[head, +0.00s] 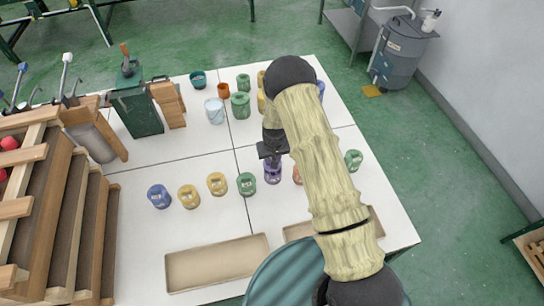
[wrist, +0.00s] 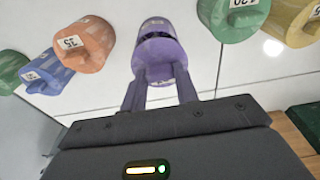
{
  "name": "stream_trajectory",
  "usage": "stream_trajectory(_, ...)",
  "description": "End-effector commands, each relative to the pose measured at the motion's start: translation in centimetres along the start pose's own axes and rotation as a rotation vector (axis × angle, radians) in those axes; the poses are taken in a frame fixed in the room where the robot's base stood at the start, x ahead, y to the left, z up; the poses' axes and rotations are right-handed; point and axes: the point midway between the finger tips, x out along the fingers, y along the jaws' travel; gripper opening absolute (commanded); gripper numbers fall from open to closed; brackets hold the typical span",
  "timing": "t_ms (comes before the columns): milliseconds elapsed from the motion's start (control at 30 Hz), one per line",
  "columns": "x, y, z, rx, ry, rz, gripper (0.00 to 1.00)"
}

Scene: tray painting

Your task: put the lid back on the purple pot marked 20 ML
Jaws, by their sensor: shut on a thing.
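The purple pot (head: 272,176) stands on the white table in the head view, directly below my gripper (head: 272,150). It also shows at the top of the wrist view (wrist: 154,22), with a pale label whose text I cannot read. My gripper (wrist: 160,90) is shut on the purple lid (wrist: 160,62), which sits between the two fingers. The lid is over or very near the pot's mouth. A dark curved gap shows between lid and pot, so I cannot tell if they touch.
A green pot (head: 246,184) stands left of the purple pot. An orange pot (wrist: 86,43) marked 35 stands close by on the other side. Yellow pots (head: 216,183) and a blue pot (head: 159,196) stand further left. A beige tray (head: 217,240) lies near the front edge.

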Motion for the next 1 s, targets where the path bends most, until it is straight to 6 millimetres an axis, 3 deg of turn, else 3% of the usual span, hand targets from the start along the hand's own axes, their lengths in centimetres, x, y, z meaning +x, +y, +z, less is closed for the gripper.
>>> stream_trajectory(100,1.3,0.1,0.1,0.003,0.001,0.000,0.08)
stream_trajectory(300,2.1,0.1,0.2,0.003,0.001,0.000,0.08)
stream_trajectory(1000,2.1,-0.1,0.3,-0.001,0.001,0.000,0.08)
